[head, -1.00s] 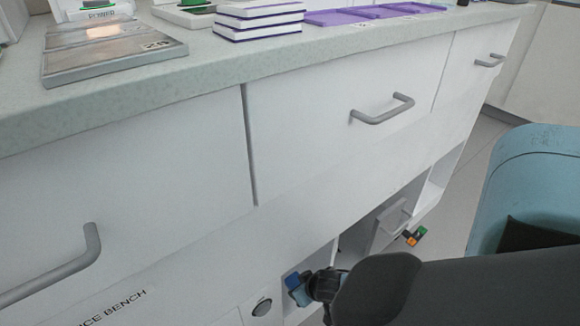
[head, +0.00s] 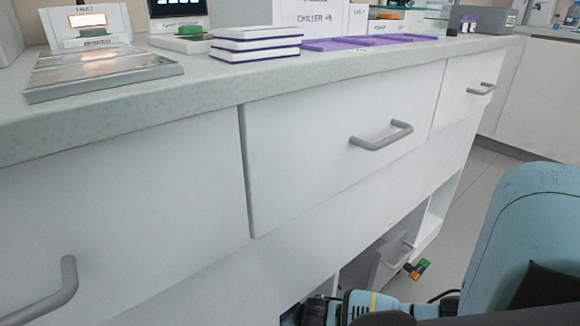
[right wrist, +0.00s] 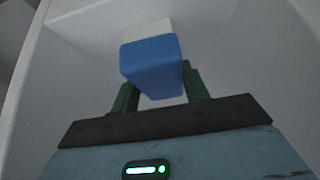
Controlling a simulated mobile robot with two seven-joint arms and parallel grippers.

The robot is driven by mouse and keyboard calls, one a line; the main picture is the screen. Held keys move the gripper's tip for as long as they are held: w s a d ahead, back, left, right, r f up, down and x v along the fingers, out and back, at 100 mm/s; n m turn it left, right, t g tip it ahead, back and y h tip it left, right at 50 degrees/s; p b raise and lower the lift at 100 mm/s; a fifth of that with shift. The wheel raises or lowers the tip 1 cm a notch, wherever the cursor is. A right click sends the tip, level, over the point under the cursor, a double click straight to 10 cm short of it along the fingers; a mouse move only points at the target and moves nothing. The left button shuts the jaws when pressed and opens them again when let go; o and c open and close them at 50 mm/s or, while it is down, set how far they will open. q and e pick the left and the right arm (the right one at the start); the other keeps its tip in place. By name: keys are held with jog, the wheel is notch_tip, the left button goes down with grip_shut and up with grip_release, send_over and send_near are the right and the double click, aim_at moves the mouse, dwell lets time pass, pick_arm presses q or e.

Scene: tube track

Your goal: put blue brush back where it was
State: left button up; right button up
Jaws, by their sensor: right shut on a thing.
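The blue brush (right wrist: 150,62) shows in the right wrist view as a blue block with a white part beyond it. My right gripper (right wrist: 158,92) is shut on it, with a dark green finger on each side. White panels surround them, like the inside of a compartment. In the head view my right arm comes in from the lower right, and my right gripper (head: 296,316) is at the bottom edge by the low open compartments, mostly cut off. I cannot tell whether the brush touches a surface. My left gripper is not in view.
The white bench front has drawers with grey handles (head: 382,136). Below, a small panel with a handle (head: 392,258) stands out near an orange and green item (head: 417,269). The countertop (head: 205,108) holds a metal tray (head: 100,72), stacked white-and-purple books (head: 256,44) and purple trays (head: 340,43).

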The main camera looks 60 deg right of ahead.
jog(key=shift+f, duration=0.1)
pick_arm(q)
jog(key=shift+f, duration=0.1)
pick_arm(e)
jog(key=o, duration=1)
jog(key=shift+c, duration=0.2)
pick_arm(q)
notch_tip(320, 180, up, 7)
jog(key=p, duration=0.7)
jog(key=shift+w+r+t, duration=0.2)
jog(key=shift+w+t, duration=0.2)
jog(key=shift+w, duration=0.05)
pick_arm(e)
jog(key=v, duration=1.2)
jog(key=shift+s, duration=0.1)
